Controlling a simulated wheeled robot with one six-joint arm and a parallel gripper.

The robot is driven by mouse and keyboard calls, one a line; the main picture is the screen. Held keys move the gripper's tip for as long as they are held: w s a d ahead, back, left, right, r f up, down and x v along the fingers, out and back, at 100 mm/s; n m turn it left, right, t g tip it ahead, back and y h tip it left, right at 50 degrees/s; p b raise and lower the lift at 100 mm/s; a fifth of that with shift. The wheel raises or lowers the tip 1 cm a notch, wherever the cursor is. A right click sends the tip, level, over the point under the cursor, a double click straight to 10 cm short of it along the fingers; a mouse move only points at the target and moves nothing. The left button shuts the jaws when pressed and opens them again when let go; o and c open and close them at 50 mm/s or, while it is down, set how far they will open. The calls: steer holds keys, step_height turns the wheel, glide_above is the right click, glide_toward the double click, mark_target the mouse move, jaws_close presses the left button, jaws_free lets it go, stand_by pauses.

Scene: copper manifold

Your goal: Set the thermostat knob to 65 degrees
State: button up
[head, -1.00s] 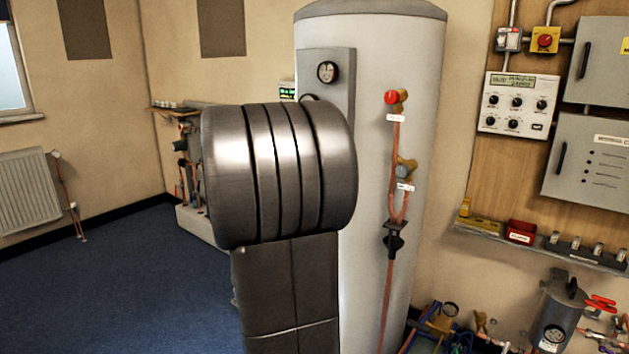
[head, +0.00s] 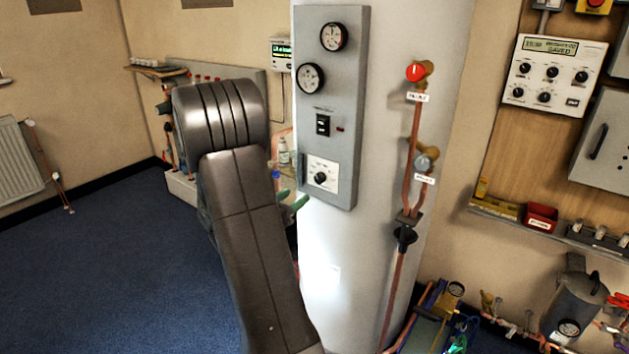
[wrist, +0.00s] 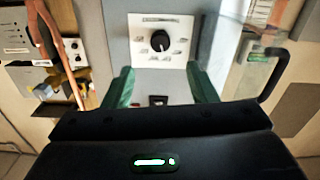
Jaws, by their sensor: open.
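The thermostat knob (head: 321,178) is small, round and black. It sits on a white dial plate (head: 328,188) low on the grey panel (head: 346,90) of the tall tank. In the wrist view the knob (wrist: 160,41) shows whole, with small marks around it too blurred to read; its setting cannot be told. My gripper (head: 291,199) is left of the dial plate in the head view, partly behind my arm. In the wrist view my gripper (wrist: 159,69) has its two green fingers apart, with nothing between them. The knob appears beyond the fingertips, apart from them.
Two gauges (head: 333,37) and a black switch (head: 323,125) are above the knob on the panel. Red-handled (head: 415,72) and grey-handled valves on copper pipes stand to the right. A white controller (head: 555,75) hangs on the wooden board. Blue floor (head: 110,260) is clear at left.

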mark_target(318, 180)
steer(key=p+x, duration=0.1)
steer(key=x, duration=0.9)
steer(key=shift+w+d, duration=0.15)
steer(key=c, duration=1)
